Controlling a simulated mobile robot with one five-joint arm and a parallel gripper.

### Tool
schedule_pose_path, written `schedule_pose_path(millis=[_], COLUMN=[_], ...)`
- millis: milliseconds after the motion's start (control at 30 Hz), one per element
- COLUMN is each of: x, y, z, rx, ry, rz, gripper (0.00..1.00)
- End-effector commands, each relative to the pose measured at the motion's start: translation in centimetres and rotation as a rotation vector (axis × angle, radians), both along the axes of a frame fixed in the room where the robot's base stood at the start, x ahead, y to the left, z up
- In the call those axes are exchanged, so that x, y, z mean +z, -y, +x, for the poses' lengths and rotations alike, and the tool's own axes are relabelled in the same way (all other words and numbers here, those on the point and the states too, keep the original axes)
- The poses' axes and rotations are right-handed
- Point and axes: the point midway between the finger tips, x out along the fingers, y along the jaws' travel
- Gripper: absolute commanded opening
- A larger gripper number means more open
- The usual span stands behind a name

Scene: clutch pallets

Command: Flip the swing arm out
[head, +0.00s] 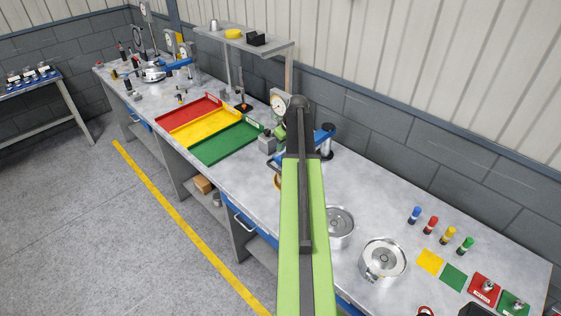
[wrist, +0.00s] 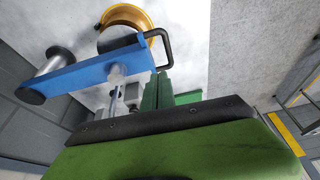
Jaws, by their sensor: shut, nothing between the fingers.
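The blue swing arm (wrist: 95,70) runs across the upper left of the wrist view, from a dark-capped post (wrist: 30,92) to a bent black handle (wrist: 160,45). A brass-coloured ring part (wrist: 127,18) lies just beyond the arm. In the head view the swing arm (head: 324,135) is partly hidden behind my own arm, near its post. My gripper (wrist: 157,77) shows as two dark green fingers, shut and empty, just below the handle in the picture. Whether they touch the handle I cannot tell. In the head view the gripper is mostly hidden.
Red (head: 186,111), yellow (head: 205,124) and green (head: 225,141) trays lie to the left. A dial gauge (head: 279,103) stands close behind. Round metal housings (head: 383,258) and several coloured pegs (head: 432,225) are at right. A shelf (head: 245,40) rises behind the bench.

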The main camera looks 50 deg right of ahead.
Motion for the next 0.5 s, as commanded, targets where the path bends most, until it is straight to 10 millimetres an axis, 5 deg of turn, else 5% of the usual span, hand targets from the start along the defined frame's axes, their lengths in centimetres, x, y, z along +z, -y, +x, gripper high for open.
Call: schedule_pose_path(millis=[500], x=[-9.0], y=[0.4], z=[2.9], rx=[0.000], ry=[0.000], rz=[0.000], gripper=[0.00])
